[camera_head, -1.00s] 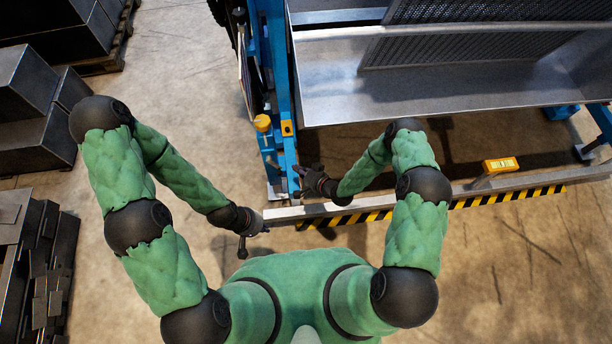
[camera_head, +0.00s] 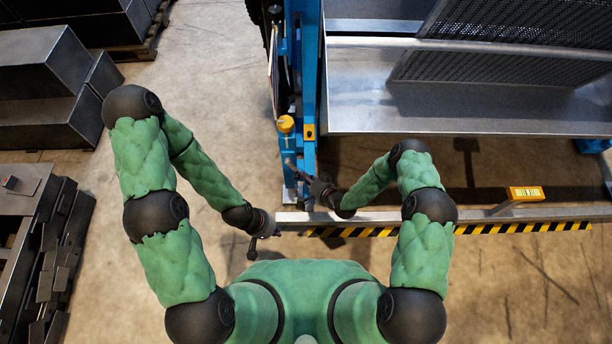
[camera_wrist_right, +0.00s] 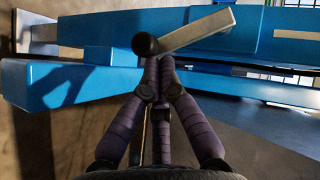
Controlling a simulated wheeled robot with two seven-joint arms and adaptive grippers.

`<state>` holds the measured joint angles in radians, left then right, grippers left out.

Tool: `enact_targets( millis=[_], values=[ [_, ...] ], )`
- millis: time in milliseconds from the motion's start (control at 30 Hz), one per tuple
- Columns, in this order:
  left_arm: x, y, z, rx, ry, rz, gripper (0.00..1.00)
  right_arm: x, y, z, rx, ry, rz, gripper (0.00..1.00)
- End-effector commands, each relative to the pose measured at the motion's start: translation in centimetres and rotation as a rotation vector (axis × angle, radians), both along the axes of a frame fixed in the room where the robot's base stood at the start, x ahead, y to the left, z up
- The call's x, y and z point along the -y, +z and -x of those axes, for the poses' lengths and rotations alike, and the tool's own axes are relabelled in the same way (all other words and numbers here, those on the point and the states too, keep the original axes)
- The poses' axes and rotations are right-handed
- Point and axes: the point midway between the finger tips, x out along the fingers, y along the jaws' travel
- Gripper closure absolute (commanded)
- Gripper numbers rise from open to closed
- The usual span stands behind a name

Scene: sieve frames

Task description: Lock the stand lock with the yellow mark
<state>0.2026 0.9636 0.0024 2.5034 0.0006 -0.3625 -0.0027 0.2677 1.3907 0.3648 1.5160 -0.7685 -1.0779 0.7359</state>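A grey metal lever with a round black knob (camera_wrist_right: 146,44) lies across the blue stand in the right wrist view. It shows small on the blue post (camera_head: 308,100) in the head view. My right gripper (camera_wrist_right: 157,68) points at the knob with its purple-grey fingers drawn together; the tips are at or just behind the knob, and contact is unclear. A yellow cap (camera_head: 286,123) and a small orange-yellow plate (camera_head: 310,131) are on the post above the gripper. My left gripper (camera_head: 257,243) hangs apart from the stand, to the lower left; its fingers are too small to read.
A grey rail with black-and-yellow striping (camera_head: 475,228) runs along the stand's front, with a yellow labelled box (camera_head: 525,193) above it. A grey metal tray (camera_head: 450,110) fills the upper right. Dark metal blocks (camera_head: 40,75) stand at left. The floor between is clear.

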Motion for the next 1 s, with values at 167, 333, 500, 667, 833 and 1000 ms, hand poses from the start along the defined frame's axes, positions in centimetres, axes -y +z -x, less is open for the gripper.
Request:
enact_targets(
  millis=[167, 333, 500, 667, 833, 1000],
  values=[
    [0.0, 0.0, 0.0, 0.0, 0.0, 0.0, 1.0, -0.7, -1.2, 0.1, -0.002, -0.001, -0.153, 1.0],
    [0.0, 0.0, 0.0, 0.0, 0.0, 0.0, 1.0, -1.5, -1.9, 0.1, -0.001, 0.002, -0.278, 1.0],
    [0.0, 0.0, 0.0, 0.0, 0.0, 0.0, 1.0, -2.2, -2.3, 0.1, -0.001, 0.002, -0.301, 1.0],
    [0.0, 0.0, 0.0, 0.0, 0.0, 0.0, 1.0, -2.3, -2.3, 0.1, -0.002, 0.002, -0.298, 1.0],
    [0.0, 0.0, 0.0, 0.0, 0.0, 0.0, 1.0, -2.3, -2.3, 0.1, -0.002, 0.002, -0.298, 1.0],
    [0.0, 0.0, 0.0, 0.0, 0.0, 0.0, 1.0, -2.3, -2.3, 0.0, -0.002, 0.002, -0.298, 1.0]
  ],
)
